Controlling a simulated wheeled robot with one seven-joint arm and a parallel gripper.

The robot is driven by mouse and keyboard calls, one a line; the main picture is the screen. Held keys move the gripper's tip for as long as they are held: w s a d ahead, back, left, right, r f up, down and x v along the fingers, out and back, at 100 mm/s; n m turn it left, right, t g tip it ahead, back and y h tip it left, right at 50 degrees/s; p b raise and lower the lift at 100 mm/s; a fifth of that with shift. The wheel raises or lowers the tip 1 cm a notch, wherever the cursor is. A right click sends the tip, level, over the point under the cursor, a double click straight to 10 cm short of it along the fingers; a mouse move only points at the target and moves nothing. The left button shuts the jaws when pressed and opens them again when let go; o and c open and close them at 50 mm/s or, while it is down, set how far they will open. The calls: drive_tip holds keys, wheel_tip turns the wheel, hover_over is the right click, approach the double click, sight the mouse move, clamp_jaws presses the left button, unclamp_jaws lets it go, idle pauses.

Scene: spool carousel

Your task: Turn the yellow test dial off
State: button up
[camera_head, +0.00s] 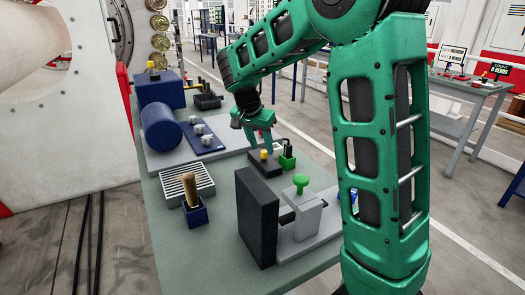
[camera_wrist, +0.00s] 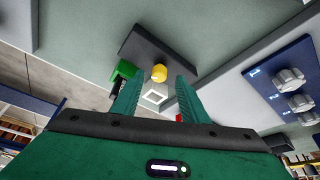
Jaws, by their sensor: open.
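The yellow test dial (camera_head: 264,154) is a small round yellow knob on a dark block (camera_head: 262,165) on the bench. In the wrist view the yellow dial (camera_wrist: 159,73) sits on its dark plate (camera_wrist: 135,45), between and just beyond my fingertips. My gripper (camera_wrist: 153,82) is open, with one green finger on each side of the dial's line. In the head view my gripper (camera_head: 267,146) reaches down right at the dial; I cannot tell whether a finger touches it. A small white square (camera_wrist: 155,96) shows beside the dial plate.
A small green box (camera_head: 287,161) stands close to the right of the dial block. A grey base (camera_head: 160,158) with a blue cylinder (camera_head: 160,127) and a blue knob panel (camera_head: 203,139) lies to the left. A green-knobbed fixture (camera_head: 301,184) with a dark upright plate (camera_head: 256,218) stands nearer.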

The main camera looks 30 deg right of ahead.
sight(264, 155)
drive_tip(key=shift+x, duration=1.4)
